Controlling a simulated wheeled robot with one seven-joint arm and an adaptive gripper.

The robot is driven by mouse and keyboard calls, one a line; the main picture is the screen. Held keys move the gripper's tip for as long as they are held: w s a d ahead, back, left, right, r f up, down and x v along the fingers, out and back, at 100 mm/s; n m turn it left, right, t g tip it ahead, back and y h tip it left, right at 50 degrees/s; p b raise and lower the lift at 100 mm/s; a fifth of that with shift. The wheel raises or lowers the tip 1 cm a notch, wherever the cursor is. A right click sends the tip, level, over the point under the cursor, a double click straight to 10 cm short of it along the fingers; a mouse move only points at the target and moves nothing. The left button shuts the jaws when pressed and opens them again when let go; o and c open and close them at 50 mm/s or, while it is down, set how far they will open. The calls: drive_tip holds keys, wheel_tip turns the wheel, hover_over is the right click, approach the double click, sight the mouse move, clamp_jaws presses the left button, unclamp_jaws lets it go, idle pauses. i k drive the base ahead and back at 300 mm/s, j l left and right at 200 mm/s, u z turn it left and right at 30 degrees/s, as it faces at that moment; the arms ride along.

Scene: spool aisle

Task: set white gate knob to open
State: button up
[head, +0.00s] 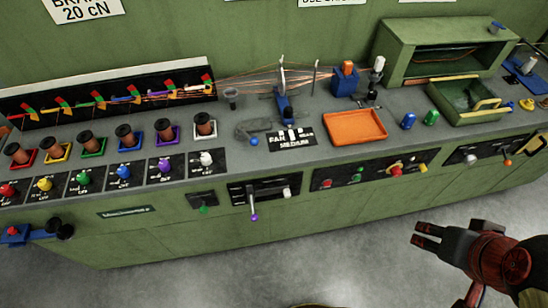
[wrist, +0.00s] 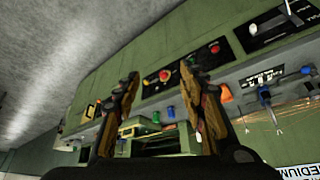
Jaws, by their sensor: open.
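The white gate knob (head: 206,158) is the rightmost of a row of coloured knobs along the bench's front edge, in the head view. It sits on a black plate with white markings too small to read, so its setting cannot be told. A brown spool in a white tray (head: 205,128) stands just behind it. My gripper (head: 416,234) is open and empty at the lower right, in front of the bench and far right of the knob. In the wrist view its two fingers (wrist: 160,78) are spread apart. The white gate knob does not show in the wrist view.
Other knobs in the row include a purple one (head: 164,165) and a blue one (head: 123,171). A lever with a purple ball (head: 254,217) juts from the front panel, near a white handle (head: 286,191). An orange tray (head: 352,127) lies on the bench. The floor in front is clear.

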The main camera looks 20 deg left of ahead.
sight(285, 190)
drive_tip(key=u, duration=1.55)
